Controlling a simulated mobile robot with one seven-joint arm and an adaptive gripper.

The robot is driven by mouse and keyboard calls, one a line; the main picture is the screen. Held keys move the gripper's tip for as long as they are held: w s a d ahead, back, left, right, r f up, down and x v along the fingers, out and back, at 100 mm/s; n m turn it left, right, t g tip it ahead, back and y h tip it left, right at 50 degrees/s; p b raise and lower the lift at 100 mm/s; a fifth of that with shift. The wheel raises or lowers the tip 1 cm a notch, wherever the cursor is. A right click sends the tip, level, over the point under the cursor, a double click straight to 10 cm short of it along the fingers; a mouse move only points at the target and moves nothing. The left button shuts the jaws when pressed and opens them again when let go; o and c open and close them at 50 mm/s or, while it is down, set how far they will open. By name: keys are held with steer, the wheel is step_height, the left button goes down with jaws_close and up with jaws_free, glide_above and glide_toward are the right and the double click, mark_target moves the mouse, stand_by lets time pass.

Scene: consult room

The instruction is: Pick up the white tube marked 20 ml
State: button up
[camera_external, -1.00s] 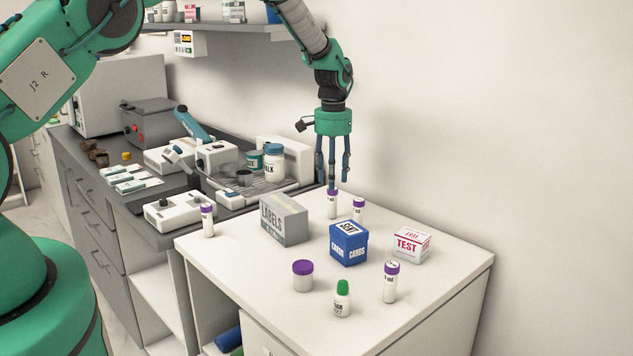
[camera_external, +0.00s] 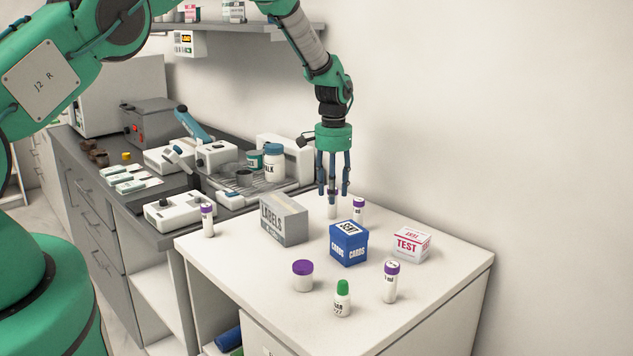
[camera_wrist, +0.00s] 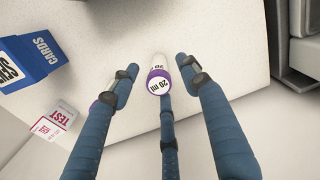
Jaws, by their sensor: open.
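The white tube marked 20 ml (camera_wrist: 158,66) has a purple cap with "20 ml" on its top in the wrist view. In the wrist view my gripper (camera_wrist: 158,88) is open, with the tube's cap between the fingers and nothing gripped. A similar purple-capped tube (camera_external: 358,210) stands just to the right; its marking cannot be read.
The grey labels box (camera_external: 284,222), blue cards box (camera_external: 348,245) and white test box (camera_external: 411,244) stand near on the white cabinet top (camera_external: 240,262). A purple-lidded jar (camera_external: 302,276), green-capped bottle (camera_external: 342,299) and purple-capped tubes (camera_external: 390,283) (camera_external: 208,221) stand farther off.

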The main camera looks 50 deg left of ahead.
mark_target(332, 218)
steer(key=shift+f+p, duration=0.3)
steer(key=shift+f, duration=1.45)
steer(key=c, duration=1.1)
